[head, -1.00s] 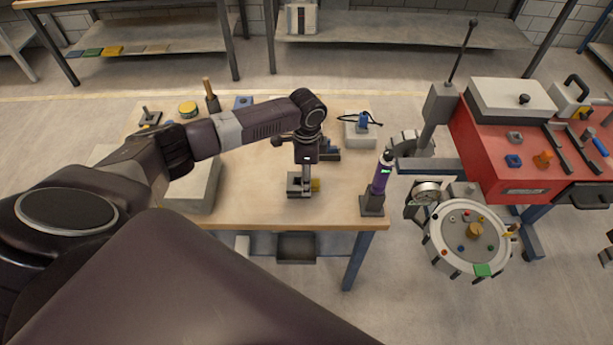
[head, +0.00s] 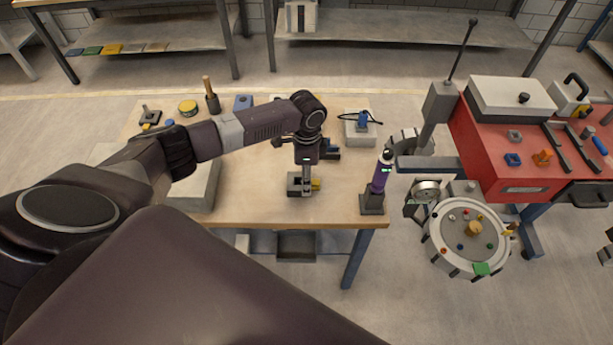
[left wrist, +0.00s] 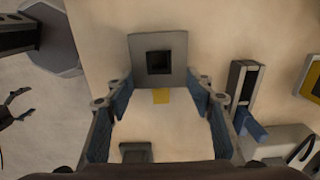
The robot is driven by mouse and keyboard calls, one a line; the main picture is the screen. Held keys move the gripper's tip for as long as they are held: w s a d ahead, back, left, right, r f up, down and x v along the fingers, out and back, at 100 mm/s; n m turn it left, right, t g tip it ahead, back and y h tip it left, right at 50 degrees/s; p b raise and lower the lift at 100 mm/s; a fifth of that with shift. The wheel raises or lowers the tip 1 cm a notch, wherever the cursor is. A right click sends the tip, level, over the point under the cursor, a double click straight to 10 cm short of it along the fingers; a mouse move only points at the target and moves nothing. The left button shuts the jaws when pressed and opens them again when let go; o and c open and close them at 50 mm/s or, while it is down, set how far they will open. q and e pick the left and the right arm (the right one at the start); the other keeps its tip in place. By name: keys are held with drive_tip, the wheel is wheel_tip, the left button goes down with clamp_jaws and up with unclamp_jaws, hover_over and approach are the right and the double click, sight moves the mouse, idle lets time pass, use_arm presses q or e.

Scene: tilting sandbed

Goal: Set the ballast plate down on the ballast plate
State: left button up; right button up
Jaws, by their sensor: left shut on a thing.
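My left gripper (head: 306,186) points straight down over the wooden table. In the left wrist view its two blue-padded fingers (left wrist: 158,80) stand apart, shut on the sides of a grey square ballast plate (left wrist: 158,42) with a dark square centre. The plate also shows low over the table in the head view (head: 293,187). A small yellow patch (left wrist: 161,97) shows at its edge. The other ballast plate cannot be made out separately; it may be hidden beneath. My right gripper (left wrist: 22,104) seems to show at the left wrist view's edge, fingers apart; the head view does not show it.
A purple device on a dark stand (head: 380,180) is right of my left gripper. Behind it are a blue block (left wrist: 255,130) and a grey box with a cable (head: 360,133). A round drum fixture (head: 468,238) and red cabinet (head: 510,150) stand at right.

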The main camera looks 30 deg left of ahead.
use_arm(q)
drive_tip(key=o, duration=1.7)
drive_tip(key=shift+f, duration=0.1)
drive_tip(key=shift+o, duration=0.2)
wheel_tip(320, 180, up, 8)
drive_tip(key=p, duration=0.8)
